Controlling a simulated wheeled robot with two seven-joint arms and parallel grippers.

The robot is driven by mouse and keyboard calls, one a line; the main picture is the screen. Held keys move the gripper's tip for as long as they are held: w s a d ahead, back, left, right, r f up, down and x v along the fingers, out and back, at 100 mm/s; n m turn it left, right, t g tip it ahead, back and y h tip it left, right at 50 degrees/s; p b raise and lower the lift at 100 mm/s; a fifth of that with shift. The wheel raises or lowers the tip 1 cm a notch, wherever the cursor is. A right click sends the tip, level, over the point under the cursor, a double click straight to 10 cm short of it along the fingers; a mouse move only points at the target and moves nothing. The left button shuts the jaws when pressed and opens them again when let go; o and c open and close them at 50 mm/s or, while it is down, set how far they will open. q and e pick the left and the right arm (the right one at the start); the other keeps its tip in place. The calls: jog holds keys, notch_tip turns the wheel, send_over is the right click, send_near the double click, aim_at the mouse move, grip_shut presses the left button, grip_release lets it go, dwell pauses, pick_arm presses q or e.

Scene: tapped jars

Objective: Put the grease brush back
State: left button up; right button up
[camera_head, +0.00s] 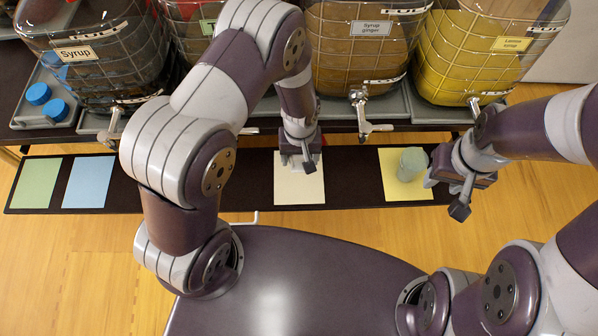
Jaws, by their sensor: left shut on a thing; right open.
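My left gripper (299,160) reaches down over the white mat (299,190) on the low dark shelf. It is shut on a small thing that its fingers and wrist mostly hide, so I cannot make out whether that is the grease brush. No grease brush shows clearly anywhere else in view. My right gripper (453,194) is open and empty, at the right end of the low shelf. A greenish, see-through cup (412,162) stands on the yellow mat (398,190), just left of my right gripper.
Large tapped jars stand in a row behind: a dark syrup jar (85,75), a ginger syrup jar (360,55) and a yellow lemon jar (475,60). Blue caps (40,94) lie at the left. The green mat (36,183) and blue mat (88,182) are bare.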

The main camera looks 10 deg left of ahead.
aim_at(300, 166)
pick_arm(q)
notch_tip(300, 166, down, 5)
jog(key=shift+r, duration=0.1)
jog(key=o, duration=1)
jog(key=shift+b, duration=0.3)
